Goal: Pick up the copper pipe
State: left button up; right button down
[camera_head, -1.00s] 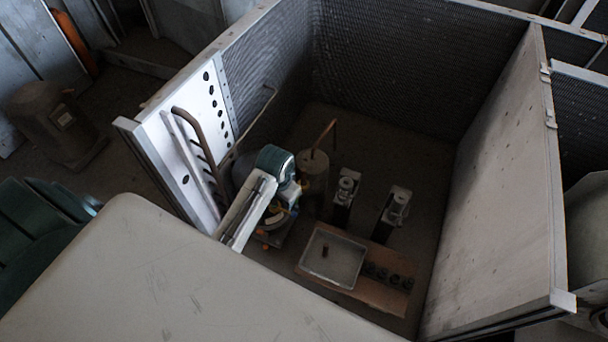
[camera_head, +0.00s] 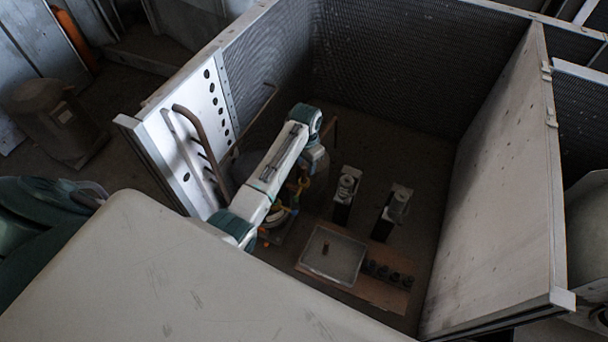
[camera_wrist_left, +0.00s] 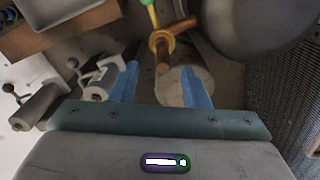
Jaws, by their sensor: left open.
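The copper pipe (camera_wrist_left: 163,62) is a bent brown tube in the left wrist view, near a tan cylinder (camera_wrist_left: 172,92). In the head view only a short end of the pipe (camera_head: 335,128) shows beside my left arm, which hides the rest. My left gripper (camera_wrist_left: 161,78) has two blue fingers spread apart, with the pipe showing in the gap between them. I cannot tell how far the fingers are above the pipe. My right gripper is in neither view.
Mesh walls (camera_head: 400,60) and a pale panel (camera_head: 505,190) enclose the floor. Two small clamp-like devices (camera_head: 346,190) stand right of my arm. A shallow tray (camera_head: 335,256) lies on a brown board (camera_head: 375,294). A large dark round body (camera_wrist_left: 255,25) is close to the gripper.

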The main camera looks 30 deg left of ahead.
aim_at(304, 173)
pick_arm(q)
notch_tip(304, 173, down, 6)
jog(key=shift+a+r+p, duration=0.1)
jog(key=shift+a+p, duration=0.05)
jog(key=shift+p, duration=0.15)
jog(key=shift+s, duration=0.1)
jog(key=shift+c, duration=0.2)
grip_shut()
